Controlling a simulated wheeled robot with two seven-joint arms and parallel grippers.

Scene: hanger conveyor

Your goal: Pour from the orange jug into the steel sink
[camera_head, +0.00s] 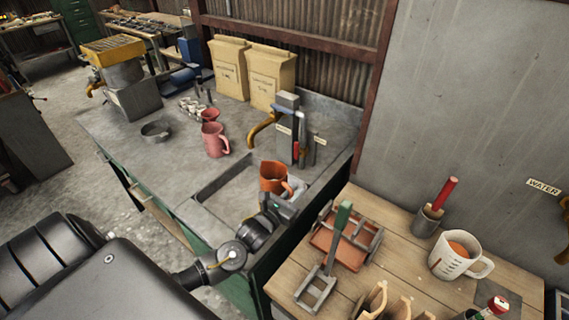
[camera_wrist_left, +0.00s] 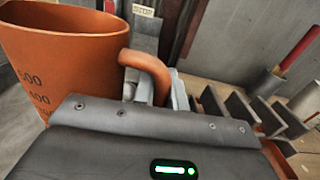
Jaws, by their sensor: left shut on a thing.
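The orange jug (camera_head: 273,176) is held over the right part of the steel sink (camera_head: 228,190), close to upright. In the left wrist view the jug (camera_wrist_left: 62,60) fills the left side, with number marks on its wall and its handle (camera_wrist_left: 148,68) to the right. Its contents cannot be seen. My left gripper (camera_head: 284,200) is shut on the jug's handle; the fingers are mostly hidden behind the wrist housing in the wrist view. The sink basin is partly hidden by the jug and my left arm. My right gripper is not in view.
A brass tap (camera_head: 264,127) stands behind the sink. A pink jug (camera_head: 213,140) and a metal ring-shaped dish (camera_head: 155,131) stand on the counter. On the wooden table at right are a white measuring jug (camera_head: 458,255), a red-handled tool in a cup (camera_head: 429,219) and a green-handled rack (camera_head: 325,262).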

